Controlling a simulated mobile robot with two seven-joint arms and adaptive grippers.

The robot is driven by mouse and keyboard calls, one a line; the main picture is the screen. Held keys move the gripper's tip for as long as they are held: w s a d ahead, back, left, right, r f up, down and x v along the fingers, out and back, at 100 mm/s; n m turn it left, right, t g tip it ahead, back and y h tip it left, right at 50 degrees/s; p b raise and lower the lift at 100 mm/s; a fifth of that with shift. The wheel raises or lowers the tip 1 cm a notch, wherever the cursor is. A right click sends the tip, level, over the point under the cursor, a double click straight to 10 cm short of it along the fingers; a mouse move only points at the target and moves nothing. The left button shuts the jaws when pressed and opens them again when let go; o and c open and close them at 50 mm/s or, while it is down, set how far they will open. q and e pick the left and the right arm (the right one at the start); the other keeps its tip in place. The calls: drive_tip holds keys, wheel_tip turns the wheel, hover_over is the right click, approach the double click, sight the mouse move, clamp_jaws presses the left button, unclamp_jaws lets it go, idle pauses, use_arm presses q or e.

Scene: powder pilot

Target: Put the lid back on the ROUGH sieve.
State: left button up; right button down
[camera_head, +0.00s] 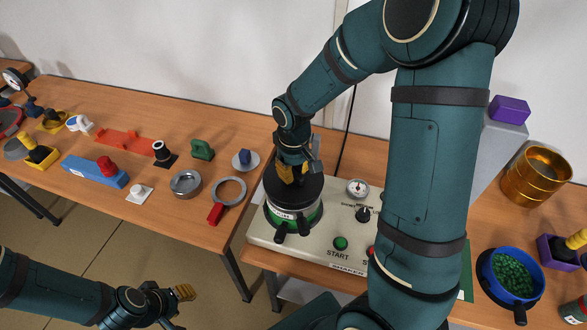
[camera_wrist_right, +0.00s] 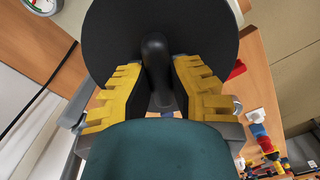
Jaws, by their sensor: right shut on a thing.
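My right gripper (camera_head: 290,174) is shut on the knob (camera_wrist_right: 155,65) of a round black lid (camera_head: 308,189). The lid also fills the upper middle of the right wrist view (camera_wrist_right: 210,45). In the head view the lid looks level and lies over the sieve (camera_head: 312,219) on the shaker, which shows a green band and a white label too small to read. I cannot tell whether the lid touches the sieve's rim or hangs just above it. My left gripper (camera_head: 176,300) is low at the lower left, away from the tables; its jaw state is unclear.
The shaker (camera_head: 270,235) carries a gauge (camera_head: 357,188), black clamp handles and a green START button (camera_head: 340,243). A blue bowl of green granules (camera_head: 512,275) and a gold sieve (camera_head: 538,175) stand at right. A metal ring with red handle (camera_head: 229,192) lies on the left table.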

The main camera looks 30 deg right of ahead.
drive_tip(key=shift+f, duration=0.5)
drive_tip(key=shift+f+b, duration=1.1)
idle(0.6)
drive_tip(key=c, duration=0.9)
unclamp_jaws()
drive_tip(key=shift+c, duration=0.2)
drive_tip(key=shift+r, duration=0.1)
drive_tip(key=shift+r+p, duration=2.3)
drive_tip(key=shift+r, duration=0.65)
